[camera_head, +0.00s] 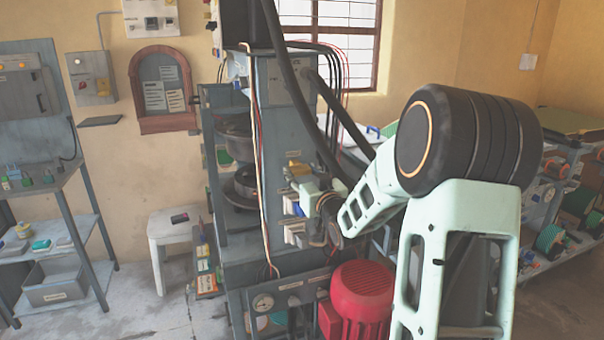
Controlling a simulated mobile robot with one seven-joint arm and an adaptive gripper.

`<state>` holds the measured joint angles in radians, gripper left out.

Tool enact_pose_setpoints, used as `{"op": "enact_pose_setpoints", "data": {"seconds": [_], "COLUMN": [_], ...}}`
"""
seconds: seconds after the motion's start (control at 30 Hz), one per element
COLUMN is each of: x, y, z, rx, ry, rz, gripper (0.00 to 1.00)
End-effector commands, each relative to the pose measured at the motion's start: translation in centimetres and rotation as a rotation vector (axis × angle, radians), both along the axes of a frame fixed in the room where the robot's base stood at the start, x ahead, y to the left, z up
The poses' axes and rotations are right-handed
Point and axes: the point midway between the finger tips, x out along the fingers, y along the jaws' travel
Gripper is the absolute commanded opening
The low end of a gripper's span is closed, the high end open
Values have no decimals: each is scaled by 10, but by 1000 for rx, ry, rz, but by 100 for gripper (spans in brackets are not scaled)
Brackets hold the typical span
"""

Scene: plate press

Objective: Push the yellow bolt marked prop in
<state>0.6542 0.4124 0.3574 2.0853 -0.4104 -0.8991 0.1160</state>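The plate press (268,92) is a tall grey machine in the middle of the view. A small yellow part (297,169) sits on its front, just above the end of my arm. It may be the yellow bolt, but its marking is too small to read and I cannot tell how far in it is. My gripper (308,190) is close to the press front, just below the yellow part. My own wrist and the small fittings there partly hide it. I cannot make out its fingers, or whether it touches anything.
Black hoses (300,95) hang down the press front close to my arm. A red motor (361,297) stands low at the press base. A white stool (174,228) and a grey bench (62,185) are at the left. Shelves with spools (552,240) stand at the right.

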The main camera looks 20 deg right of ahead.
Motion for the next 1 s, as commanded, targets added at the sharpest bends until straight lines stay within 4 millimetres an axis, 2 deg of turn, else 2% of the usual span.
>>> {"op": "enact_pose_setpoints", "data": {"seconds": [0.07, 0.37, 0.53, 0.73, 1.0], "x": [0, 0, 5, 24, 26], "y": [0, 0, 0, 1, 0], "z": [0, 0, -1, -2, 2], "rx": [0, 0, -1, 0, 0], "ry": [0, 0, -2, -3, -4], "rz": [0, 0, 1, 2, 0], "gripper": [33, 0, 0, 0, 0]}}
